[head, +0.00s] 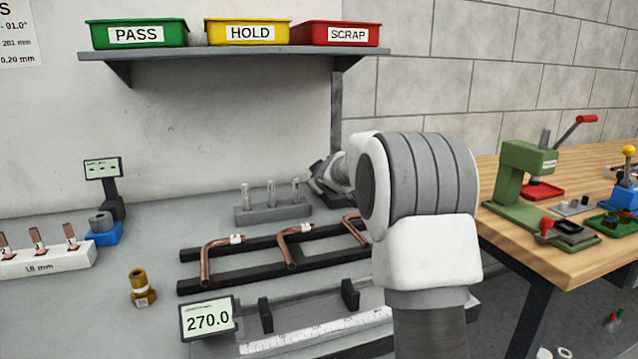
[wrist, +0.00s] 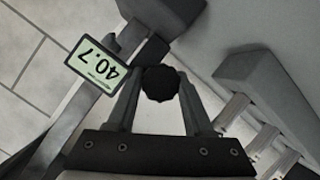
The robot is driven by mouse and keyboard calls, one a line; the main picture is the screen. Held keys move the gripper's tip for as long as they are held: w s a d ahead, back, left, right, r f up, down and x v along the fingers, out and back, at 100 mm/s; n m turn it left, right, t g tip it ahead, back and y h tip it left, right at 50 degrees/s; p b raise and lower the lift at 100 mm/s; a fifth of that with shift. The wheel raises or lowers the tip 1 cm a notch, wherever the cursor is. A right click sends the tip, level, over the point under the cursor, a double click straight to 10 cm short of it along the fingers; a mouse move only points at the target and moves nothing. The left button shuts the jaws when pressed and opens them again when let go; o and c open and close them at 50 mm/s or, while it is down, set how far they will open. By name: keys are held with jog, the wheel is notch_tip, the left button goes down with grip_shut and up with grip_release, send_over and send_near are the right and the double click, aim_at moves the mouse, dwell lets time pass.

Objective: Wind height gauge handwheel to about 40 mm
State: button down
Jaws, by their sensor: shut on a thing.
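The height gauge's handwheel (wrist: 160,84), a dark knob with a scalloped edge, sits between my gripper's fingertips (wrist: 158,78) in the wrist view. My gripper is shut on it, one finger on each side. The height gauge's display (wrist: 95,65) is just left of the handwheel, appears upside down and reads 40.7. In the head view my gripper (head: 320,180) is at the back of the bench, right of the small block with upright pins. My own arm hides most of the gauge and the handwheel there.
The block with metal pins (head: 272,213) stands close left of my gripper. Bent copper tubes (head: 283,243) lie on dark rails in front. A measuring fixture's display (head: 208,319) reads 270.0. A shelf (head: 230,53) with PASS, HOLD and SCRAP bins hangs above.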

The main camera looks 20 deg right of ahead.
jog(key=shift+c, duration=1.8)
grip_release()
jog(key=shift+a, duration=0.1)
jog(key=shift+o, duration=0.2)
jog(key=shift+r, duration=0.1)
